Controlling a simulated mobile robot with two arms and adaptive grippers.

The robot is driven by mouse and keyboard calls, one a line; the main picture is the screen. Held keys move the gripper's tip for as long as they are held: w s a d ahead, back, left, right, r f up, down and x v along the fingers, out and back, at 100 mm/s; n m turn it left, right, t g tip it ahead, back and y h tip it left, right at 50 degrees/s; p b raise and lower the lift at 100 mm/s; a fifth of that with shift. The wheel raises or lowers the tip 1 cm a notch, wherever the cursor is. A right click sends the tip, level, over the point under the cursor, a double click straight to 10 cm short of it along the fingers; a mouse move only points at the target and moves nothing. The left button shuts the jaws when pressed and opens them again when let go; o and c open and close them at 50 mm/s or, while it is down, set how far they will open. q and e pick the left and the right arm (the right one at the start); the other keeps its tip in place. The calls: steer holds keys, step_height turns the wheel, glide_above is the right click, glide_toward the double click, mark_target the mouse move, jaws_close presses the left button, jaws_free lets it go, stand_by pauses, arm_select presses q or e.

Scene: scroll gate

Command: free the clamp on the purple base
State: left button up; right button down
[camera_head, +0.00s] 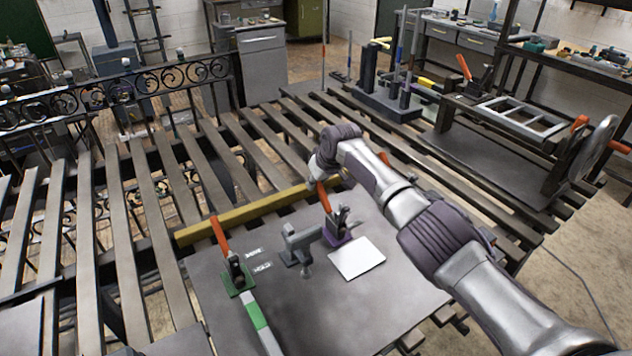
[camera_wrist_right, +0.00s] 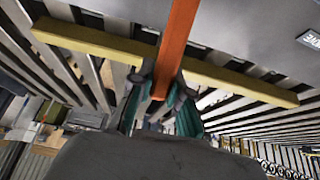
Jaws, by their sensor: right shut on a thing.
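The clamp on the purple base (camera_head: 338,237) stands on the grey plate, with its orange handle (camera_head: 323,199) rising up toward my right gripper (camera_head: 317,178). In the right wrist view, the orange handle (camera_wrist_right: 179,40) runs between the two fingers of my right gripper (camera_wrist_right: 160,92), which is shut on it near the handle's end. The fingertips are mostly hidden by the wrist in the head view. A second clamp with an orange handle (camera_head: 219,234) stands on a green base (camera_head: 238,278) to the left. My left gripper is not in view.
A yellow bar (camera_head: 240,215) lies along the plate's far edge, close by my right gripper. A grey fixture (camera_head: 301,242) stands between the clamps. Slatted bench bars surround the plate.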

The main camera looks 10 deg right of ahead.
mark_target(328, 204)
steer(key=shift+f, duration=0.1)
steer(key=c, duration=1.1)
jaws_free()
steer(key=v, duration=1.2)
